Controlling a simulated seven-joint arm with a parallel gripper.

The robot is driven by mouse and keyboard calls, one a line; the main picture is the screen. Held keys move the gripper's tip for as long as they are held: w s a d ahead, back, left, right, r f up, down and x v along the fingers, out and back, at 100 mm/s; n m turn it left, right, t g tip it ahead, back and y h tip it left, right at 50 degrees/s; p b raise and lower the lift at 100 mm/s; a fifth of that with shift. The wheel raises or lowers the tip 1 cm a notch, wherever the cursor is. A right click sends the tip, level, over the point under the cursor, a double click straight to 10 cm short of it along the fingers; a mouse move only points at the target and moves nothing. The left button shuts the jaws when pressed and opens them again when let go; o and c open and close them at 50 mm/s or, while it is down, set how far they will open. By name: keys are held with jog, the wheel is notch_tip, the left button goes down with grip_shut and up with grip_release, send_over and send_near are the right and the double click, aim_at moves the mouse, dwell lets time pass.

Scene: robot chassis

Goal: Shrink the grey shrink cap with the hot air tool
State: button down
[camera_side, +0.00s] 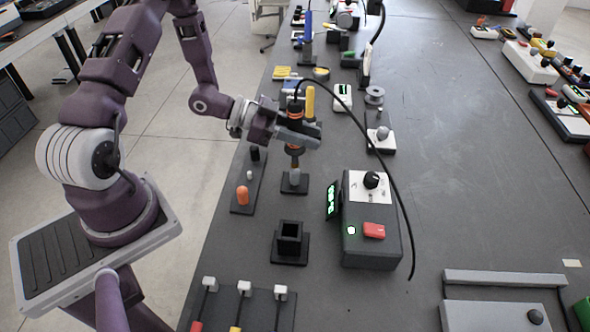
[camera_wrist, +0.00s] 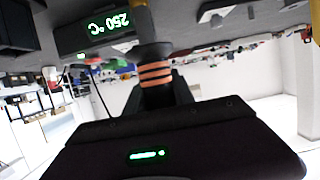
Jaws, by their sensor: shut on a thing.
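My gripper (camera_side: 299,137) is shut on the hot air tool (camera_side: 295,110), a dark upright tool with orange bands. The tool also shows in the wrist view (camera_wrist: 155,72). Its lower end points down at a small grey cap (camera_side: 294,177) on a dark square base, directly below it. The gap between nozzle and cap is small; I cannot tell whether they touch. The hot air station (camera_side: 372,245) stands to the right, with a black knob, a red switch and a lit green lamp. Its display reads 250 °C, upside down in the wrist view (camera_wrist: 108,24).
An empty square black holder (camera_side: 290,241) stands in front of the cap. A strip with black, white and orange pieces (camera_side: 246,183) lies left. A stand with a grey ball (camera_side: 382,133) is right. The black cable (camera_side: 392,180) arches over the station. Several tools crowd the back.

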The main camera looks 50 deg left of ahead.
aim_at(295, 102)
notch_tip(295, 102, up, 8)
jog(key=shift+f, duration=0.2)
dwell(0.3)
